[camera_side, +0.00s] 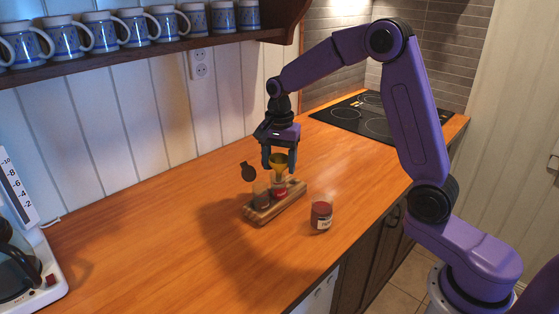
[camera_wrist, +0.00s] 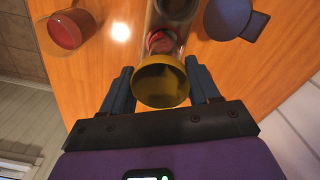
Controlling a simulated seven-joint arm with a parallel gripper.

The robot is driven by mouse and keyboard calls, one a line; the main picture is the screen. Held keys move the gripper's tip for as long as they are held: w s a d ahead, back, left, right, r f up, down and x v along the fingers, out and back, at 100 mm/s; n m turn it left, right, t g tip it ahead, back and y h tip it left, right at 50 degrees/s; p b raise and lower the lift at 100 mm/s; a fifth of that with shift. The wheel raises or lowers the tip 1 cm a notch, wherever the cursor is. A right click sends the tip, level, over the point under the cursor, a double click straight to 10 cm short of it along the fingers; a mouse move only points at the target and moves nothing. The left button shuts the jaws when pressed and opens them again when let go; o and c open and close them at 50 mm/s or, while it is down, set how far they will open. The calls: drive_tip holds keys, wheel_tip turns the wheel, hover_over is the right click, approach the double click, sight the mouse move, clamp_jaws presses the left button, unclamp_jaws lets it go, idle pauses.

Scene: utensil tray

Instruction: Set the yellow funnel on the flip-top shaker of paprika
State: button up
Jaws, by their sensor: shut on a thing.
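The yellow funnel (camera_side: 278,160) is held wide mouth up between the fingers of my gripper (camera_side: 279,163). In the wrist view the funnel's rim (camera_wrist: 162,101) fills the gap between both fingers (camera_wrist: 162,87). A shaker with red contents (camera_side: 280,193) stands in the wooden rack below the funnel. I cannot tell whether the spout touches it. To its left in the rack is a brownish shaker (camera_side: 261,196) with a dark flip-top lid (camera_side: 248,172) standing open. No label is readable, so I cannot confirm which shaker holds paprika.
The wooden rack (camera_side: 267,216) stands on the orange wood counter. A shelf of mugs (camera_side: 140,40) is above; a coffee maker (camera_side: 25,260) is at left. Much of the left counter is clear.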

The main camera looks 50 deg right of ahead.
sight(280, 164)
drive_tip(key=shift+s+f, duration=0.1)
drive_tip(key=shift+f, duration=0.6)
drive_tip(key=o, duration=0.7)
drive_tip(key=shift+f, duration=0.1)
drive_tip(key=shift+o, duration=0.2)
drive_tip(key=shift+s, duration=0.1)
drive_tip(key=shift+r, duration=2.2)
wheel_tip(280, 164, up, 7)
